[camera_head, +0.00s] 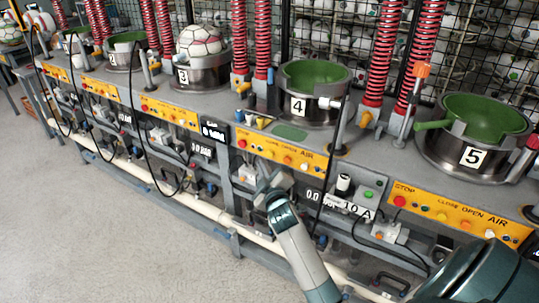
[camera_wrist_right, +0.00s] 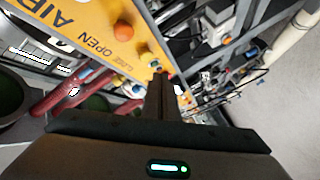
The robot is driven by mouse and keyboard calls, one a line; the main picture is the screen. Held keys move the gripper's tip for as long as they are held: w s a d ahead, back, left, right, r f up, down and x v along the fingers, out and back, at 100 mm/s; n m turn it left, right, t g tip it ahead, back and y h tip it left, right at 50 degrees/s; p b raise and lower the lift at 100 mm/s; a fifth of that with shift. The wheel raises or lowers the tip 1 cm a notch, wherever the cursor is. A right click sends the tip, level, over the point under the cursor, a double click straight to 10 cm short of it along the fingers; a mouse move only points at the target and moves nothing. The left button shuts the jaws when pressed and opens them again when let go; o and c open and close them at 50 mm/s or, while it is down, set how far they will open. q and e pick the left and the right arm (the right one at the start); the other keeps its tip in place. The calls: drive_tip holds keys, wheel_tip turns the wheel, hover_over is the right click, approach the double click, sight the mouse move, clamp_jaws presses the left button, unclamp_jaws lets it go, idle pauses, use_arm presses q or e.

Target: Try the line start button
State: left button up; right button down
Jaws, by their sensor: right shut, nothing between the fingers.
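The yellow control panel (camera_head: 284,153) of station 4 carries a row of small buttons and the words CLOSE, OPEN and AIR. A red button (camera_head: 242,143) sits at its left end. None of the buttons I can read is labelled as line start. My right gripper (camera_head: 265,184) is just in front of and below this panel, its tips hard to make out. In the right wrist view my shut, empty fingers (camera_wrist_right: 161,88) point at the small-button end of a yellow panel (camera_wrist_right: 107,20), with an orange button (camera_wrist_right: 123,31) beside OPEN. Contact with any button cannot be told. My left gripper is out of view.
Green bowls stand at station 4 (camera_head: 313,76) and station 5 (camera_head: 485,118); station 3 holds a ball (camera_head: 198,42). A black cable (camera_head: 146,150) hangs in front of the bench. A white pipe (camera_head: 190,202) runs low along it. The floor at left is clear.

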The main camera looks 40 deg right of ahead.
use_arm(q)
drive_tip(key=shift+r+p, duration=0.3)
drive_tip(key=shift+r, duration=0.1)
use_arm(e)
drive_tip(key=a, duration=0.1)
drive_tip(key=s+a, duration=0.1)
drive_tip(key=a, duration=0.1)
drive_tip(key=shift+s, duration=0.15)
idle(0.5)
